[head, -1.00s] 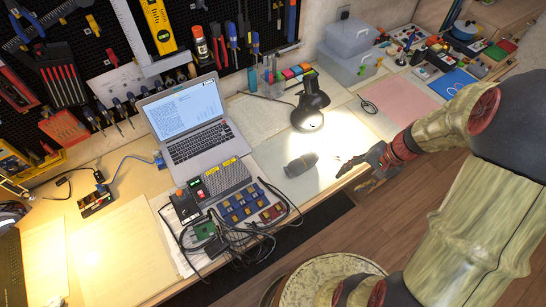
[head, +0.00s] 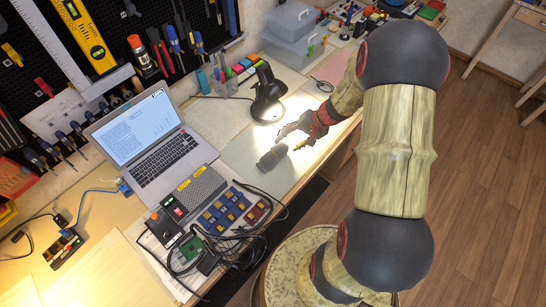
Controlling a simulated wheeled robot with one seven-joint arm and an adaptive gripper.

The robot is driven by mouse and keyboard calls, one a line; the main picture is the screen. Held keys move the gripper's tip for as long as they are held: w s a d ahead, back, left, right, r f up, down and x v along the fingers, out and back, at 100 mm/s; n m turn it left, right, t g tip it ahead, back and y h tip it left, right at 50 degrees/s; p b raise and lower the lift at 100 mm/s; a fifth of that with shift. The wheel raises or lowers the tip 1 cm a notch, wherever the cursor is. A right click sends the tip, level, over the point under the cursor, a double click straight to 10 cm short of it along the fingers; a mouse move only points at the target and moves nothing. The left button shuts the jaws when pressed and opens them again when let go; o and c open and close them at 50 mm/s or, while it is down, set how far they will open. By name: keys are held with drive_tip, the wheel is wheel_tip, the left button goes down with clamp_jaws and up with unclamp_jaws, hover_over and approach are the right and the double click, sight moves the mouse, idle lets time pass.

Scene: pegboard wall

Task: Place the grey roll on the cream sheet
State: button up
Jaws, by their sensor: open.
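The grey roll (head: 270,157) lies on its side on a pale grey-green sheet (head: 245,148), in front of the black lamp. My gripper (head: 288,140) is open and empty. Its fingers point left, just beyond and to the right of the roll; whether they touch it is too small to tell. A pale cream sheet (head: 216,118) lies between the laptop and the lamp. Another cream-coloured sheet (head: 100,265) lies at the lower left; I cannot tell which one the task names.
The black lamp (head: 267,100) stands close behind my gripper. The laptop (head: 140,140) is open at left. A grey box (head: 205,187), blue-compartment tray (head: 222,212) and tangled cables (head: 235,245) fill the front. Storage boxes (head: 290,40) stand at the back.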

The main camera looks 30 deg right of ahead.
sight(284, 145)
drive_tip(key=b+x, duration=0.1)
drive_tip(key=x, duration=0.3)
drive_tip(key=shift+s, duration=0.1)
drive_tip(key=shift+c, duration=1.4)
drive_tip(key=shift+r, duration=0.1)
drive_tip(key=c, duration=0.8)
drive_tip(key=shift+o, duration=0.2)
